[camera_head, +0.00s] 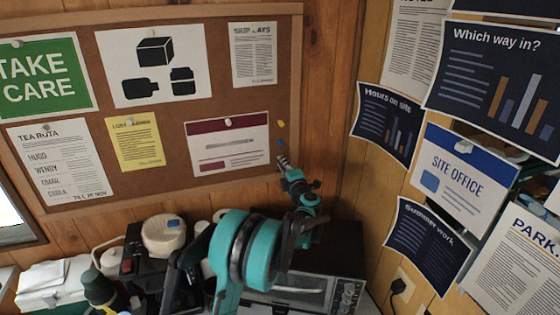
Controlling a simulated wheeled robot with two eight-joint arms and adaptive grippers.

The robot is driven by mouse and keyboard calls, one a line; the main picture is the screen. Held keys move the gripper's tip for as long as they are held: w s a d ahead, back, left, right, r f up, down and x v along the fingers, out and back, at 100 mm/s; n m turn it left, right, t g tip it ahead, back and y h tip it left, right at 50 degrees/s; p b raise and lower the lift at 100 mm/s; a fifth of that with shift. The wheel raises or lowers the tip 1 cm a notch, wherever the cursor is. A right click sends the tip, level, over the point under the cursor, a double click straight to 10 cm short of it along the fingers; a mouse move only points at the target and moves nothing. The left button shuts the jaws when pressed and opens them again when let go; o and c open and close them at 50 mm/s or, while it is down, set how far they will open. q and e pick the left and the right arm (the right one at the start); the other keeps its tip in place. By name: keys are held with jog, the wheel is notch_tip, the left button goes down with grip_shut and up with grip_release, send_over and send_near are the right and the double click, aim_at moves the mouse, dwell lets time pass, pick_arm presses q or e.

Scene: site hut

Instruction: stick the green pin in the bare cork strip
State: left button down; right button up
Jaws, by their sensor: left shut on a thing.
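The bare cork strip (286,80) runs down the right side of the cork board, between the pinned notices and the wooden frame. A yellow pin (281,124) and a blue pin (280,143) sit in its lower part, one above the other. My left gripper (282,160) is just below the blue pin, its fingertips at the cork near the board's lower right corner. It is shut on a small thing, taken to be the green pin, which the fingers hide. I cannot tell whether it touches the cork. My right gripper is not in view.
A white notice with a dark red band (228,146) hangs close left of my left gripper. Below the board stand a microwave (345,294), a round pale container (163,235) and other clutter. Posters, including a site office sign (463,172), cover the right wall.

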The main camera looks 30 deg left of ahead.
pick_arm(q)
jog(key=c, duration=1.5)
grip_release()
jog(key=v, duration=1.2)
jog(key=s+d+r+m+t+h+b, duration=0.2)
jog(key=d+r+m+t+h, duration=0.6)
jog(key=d+m, duration=0.5)
jog(key=s+d+f+m+g+h+b, duration=0.2)
jog(key=s+d+m+h, duration=0.3)
jog(key=d+m+h, duration=0.25)
jog(key=s+f+m+g, duration=0.2)
jog(key=s+f+g, duration=0.1)
jog(key=s+f, duration=0.4)
jog(key=s+f+m+g+y+b, duration=0.1)
jog(key=s+f+m+g, duration=0.2)
jog(key=s+f, duration=0.4)
jog(key=s+a+f+m+g+b, duration=0.1)
jog(key=s+f+m+g, duration=0.1)
jog(key=s+f+g, duration=0.2)
jog(key=shift+s+a+f+m+g+y, duration=0.1)
jog(key=shift+s+f, duration=0.5)
jog(key=shift+s, duration=0.55)
jog(key=shift+s+d+f+m+g+y, duration=0.15)
jog(key=shift+s+f, duration=0.45)
jog(key=shift+s, duration=0.55)
jog(key=shift+s+a+f+g+y, duration=0.15)
jog(key=shift+s+f, duration=0.5)
jog(key=shift+s, duration=0.5)
